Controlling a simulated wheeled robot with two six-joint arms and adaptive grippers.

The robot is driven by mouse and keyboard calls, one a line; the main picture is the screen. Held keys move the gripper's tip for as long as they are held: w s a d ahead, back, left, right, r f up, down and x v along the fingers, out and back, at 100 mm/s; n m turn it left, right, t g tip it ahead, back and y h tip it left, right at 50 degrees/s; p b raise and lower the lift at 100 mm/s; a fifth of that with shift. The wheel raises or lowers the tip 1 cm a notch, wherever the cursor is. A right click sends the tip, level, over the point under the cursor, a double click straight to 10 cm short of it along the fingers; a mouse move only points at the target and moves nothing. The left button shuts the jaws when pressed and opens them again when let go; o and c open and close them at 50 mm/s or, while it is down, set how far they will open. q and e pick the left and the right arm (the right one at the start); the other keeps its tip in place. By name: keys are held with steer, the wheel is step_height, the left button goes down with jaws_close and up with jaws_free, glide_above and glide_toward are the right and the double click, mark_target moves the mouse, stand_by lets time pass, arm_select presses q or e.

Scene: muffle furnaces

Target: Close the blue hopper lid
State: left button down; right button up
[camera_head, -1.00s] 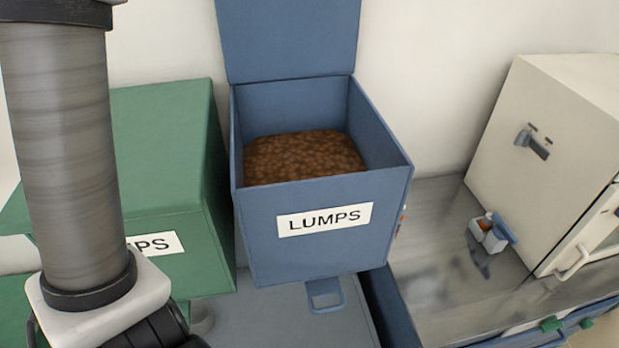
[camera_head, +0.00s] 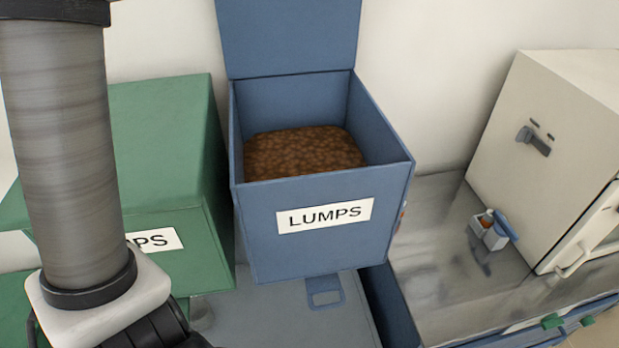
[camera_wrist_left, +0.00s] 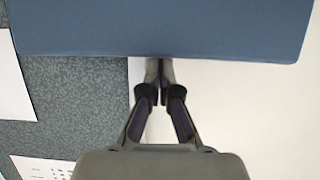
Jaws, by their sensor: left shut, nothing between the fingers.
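The blue hopper (camera_head: 265,240) stands in the middle of the head view, labelled LUMPS and holding brown lumps (camera_head: 305,152). Its blue lid (camera_head: 290,38) stands open, raised upright at the back edge, with its top cut off by the frame. My left gripper (camera_wrist_left: 161,66) shows in the left wrist view, shut and empty. Its fingertips are at the lower edge of a wide blue panel (camera_wrist_left: 160,28); I cannot tell which hopper part this is, or whether they touch. In the head view only my left arm shows, and its gripper is hidden. My right gripper is out of view.
A green hopper (camera_head: 175,150) stands close on the left, partly behind my left arm. A cream furnace (camera_head: 545,150) stands on a metal bench (camera_head: 440,255) at the right, with a small holder (camera_head: 490,232) beside it. Bare wall lies behind.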

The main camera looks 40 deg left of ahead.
arm_select(q)
steer(key=shift+s+d+b, duration=0.6)
steer(key=shift+s+d, duration=0.05)
steer(key=shift+d, duration=0.2)
steer(key=r+b+v, duration=0.1)
steer(key=b+v, duration=0.3)
steer(key=v, duration=0.7)
steer(key=shift+w+a, duration=0.15)
